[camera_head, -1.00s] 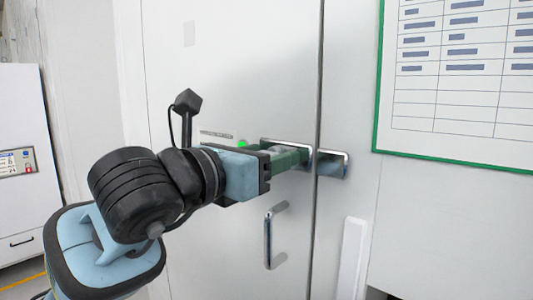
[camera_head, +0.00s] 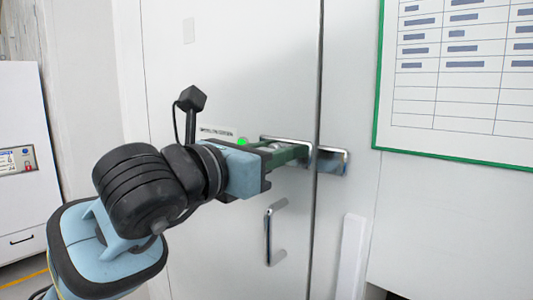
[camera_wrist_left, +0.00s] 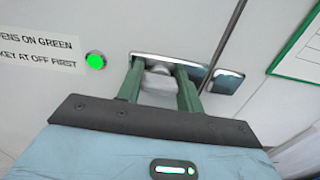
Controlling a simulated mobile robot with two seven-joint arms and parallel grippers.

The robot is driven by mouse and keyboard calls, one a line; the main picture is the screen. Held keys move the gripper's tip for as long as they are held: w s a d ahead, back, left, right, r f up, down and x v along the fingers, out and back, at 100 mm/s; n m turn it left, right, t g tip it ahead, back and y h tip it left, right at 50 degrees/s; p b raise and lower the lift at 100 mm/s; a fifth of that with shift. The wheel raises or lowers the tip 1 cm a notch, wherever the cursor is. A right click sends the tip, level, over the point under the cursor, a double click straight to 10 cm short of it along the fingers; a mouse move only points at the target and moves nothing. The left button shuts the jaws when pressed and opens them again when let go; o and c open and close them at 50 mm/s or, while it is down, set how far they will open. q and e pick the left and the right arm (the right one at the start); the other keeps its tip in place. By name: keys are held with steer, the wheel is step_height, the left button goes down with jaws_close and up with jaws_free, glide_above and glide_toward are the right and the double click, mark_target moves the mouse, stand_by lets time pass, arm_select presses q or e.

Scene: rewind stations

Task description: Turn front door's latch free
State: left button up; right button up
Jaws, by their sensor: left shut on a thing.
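The front door (camera_head: 225,85) is a pale grey panel, and its edge meets the frame at a dark upright seam. The latch (camera_head: 306,144) is a bright metal piece near that seam. Its grey knob (camera_wrist_left: 158,86) sits between the green fingers of my left gripper (camera_head: 300,154). In the left wrist view the gripper (camera_wrist_left: 160,70) has a finger on either side of the knob and is shut on it. A metal keeper (camera_head: 333,161) stands on the frame side of the seam. The fingers hide part of the latch in the head view. My right gripper is not in view.
A green lamp (camera_wrist_left: 95,61) glows beside a printed label (camera_wrist_left: 38,52) left of the latch. A metal pull handle (camera_head: 271,232) stands below my gripper. A green-framed chart (camera_head: 455,80) hangs at right. A white cabinet (camera_head: 22,150) stands at far left.

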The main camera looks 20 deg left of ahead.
arm_select(q)
steer(key=m, duration=0.4)
steer(key=shift+m+b, duration=0.3)
steer(key=shift+b, duration=0.1)
steer(key=m, duration=0.3)
steer(key=shift+m+b, duration=0.3)
steer(key=shift+b, duration=0.05)
steer(key=m, duration=0.4)
steer(key=shift+b, duration=0.4)
steer(key=m, duration=0.5)
steer(key=shift+b, duration=0.4)
steer(key=shift+m, duration=0.3)
steer(key=o, duration=1)
steer(key=shift+s, duration=0.15)
